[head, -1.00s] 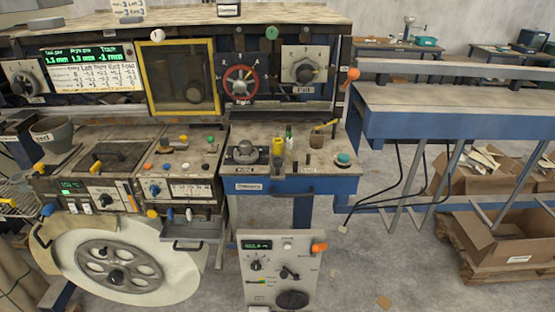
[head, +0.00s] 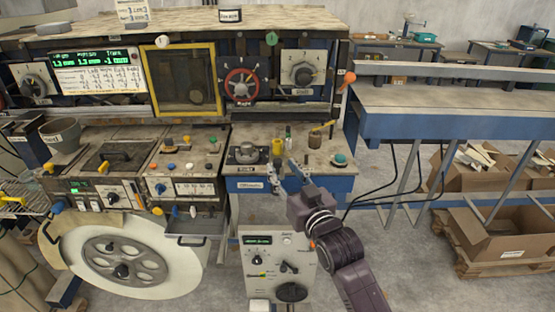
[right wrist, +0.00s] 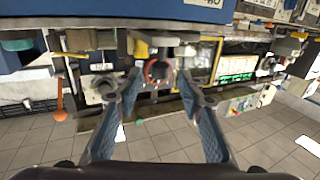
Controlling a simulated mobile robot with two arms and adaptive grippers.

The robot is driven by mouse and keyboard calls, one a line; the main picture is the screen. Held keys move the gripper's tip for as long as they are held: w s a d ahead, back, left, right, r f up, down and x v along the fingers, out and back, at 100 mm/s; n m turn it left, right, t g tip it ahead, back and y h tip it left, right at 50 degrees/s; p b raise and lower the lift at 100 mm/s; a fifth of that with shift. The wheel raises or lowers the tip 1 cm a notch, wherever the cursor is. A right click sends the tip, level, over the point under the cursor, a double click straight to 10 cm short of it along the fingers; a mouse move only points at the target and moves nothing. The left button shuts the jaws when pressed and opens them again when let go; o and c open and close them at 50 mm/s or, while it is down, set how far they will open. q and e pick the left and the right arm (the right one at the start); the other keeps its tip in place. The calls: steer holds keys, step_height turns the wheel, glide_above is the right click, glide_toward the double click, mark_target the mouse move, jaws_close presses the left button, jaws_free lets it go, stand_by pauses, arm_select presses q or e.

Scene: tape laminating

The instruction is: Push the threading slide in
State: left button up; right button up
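No part is readably marked as the threading slide, so I cannot tell which one it is. The middle bench (head: 215,138) has a blue front with a small white label (head: 250,185). My right gripper (head: 286,172) is at the bench's front edge, just below the yellow piece in the picture. Its two fingers are spread with nothing between them, as the right wrist view (right wrist: 159,82) also shows. Contact with the bench cannot be told. My left gripper is not in view.
A green-topped button (head: 339,159) and an orange-handled lever (head: 347,80) lie to the right. A grey control box (head: 270,265) stands below the bench. A large pale wheel (head: 165,250) is at lower left. Open cardboard boxes (head: 500,240) stand at right.

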mark_target(279, 165)
steer(key=shift+p+x, duration=0.45)
steer(key=shift+x, duration=1.65)
steer(key=shift+c, duration=0.7)
jaws_close()
